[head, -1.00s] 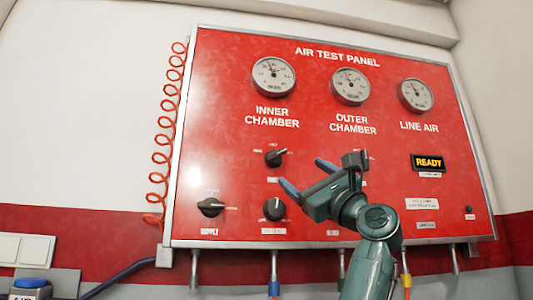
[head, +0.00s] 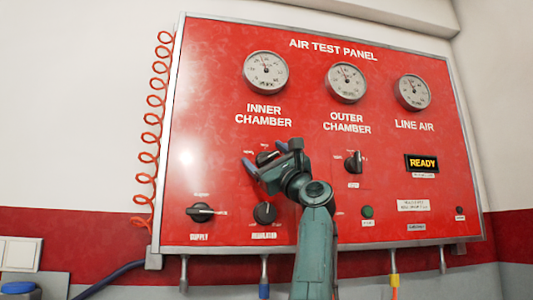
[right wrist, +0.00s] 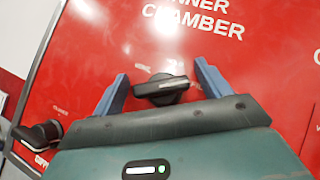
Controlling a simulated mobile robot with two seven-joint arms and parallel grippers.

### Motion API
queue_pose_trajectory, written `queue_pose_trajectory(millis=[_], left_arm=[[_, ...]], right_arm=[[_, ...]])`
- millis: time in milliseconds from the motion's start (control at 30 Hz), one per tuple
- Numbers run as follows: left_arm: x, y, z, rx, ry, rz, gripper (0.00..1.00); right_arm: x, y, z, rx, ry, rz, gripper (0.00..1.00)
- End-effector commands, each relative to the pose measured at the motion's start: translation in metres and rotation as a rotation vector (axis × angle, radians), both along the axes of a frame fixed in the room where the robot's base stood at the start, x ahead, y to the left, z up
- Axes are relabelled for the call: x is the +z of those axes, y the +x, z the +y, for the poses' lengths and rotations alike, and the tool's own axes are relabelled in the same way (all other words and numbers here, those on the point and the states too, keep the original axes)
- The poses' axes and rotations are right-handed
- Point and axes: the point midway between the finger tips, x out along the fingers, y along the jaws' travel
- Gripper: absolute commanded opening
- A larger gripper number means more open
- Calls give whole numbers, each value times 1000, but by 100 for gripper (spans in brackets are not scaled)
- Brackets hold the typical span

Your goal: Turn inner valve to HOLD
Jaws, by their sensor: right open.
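The inner valve is a black knob (head: 267,157) on the red air test panel (head: 222,185), below the INNER CHAMBER label. In the right wrist view the knob (right wrist: 162,90) lies between the two blue fingers of my right gripper (right wrist: 160,88), which is open with a gap on each side. In the head view my right gripper (head: 264,165) partly covers the knob. The small position labels around the knob are hidden or too small to read. My left gripper is not in view.
The outer chamber knob (head: 354,162) is right of my right gripper. The supply knob (head: 200,212) and regulator knob (head: 265,213) are below. Three gauges line the top, with an INNER CHAMBER gauge (head: 266,72) at left. A READY display (head: 422,163) is at right.

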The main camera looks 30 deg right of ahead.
Motion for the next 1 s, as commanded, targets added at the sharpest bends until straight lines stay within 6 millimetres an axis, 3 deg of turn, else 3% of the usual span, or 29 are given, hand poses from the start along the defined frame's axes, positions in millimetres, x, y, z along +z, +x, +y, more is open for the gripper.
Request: queue_pose_trajectory(millis=[133, 667, 1000], left_arm=[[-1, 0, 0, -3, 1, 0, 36], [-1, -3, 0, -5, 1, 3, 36], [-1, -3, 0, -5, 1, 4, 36]], right_arm=[[0, 0, 0, -1, -1, 0, 76], [0, -1, 0, 0, 0, 0, 33], [0, -1, 0, -1, -47, 11, 32]])
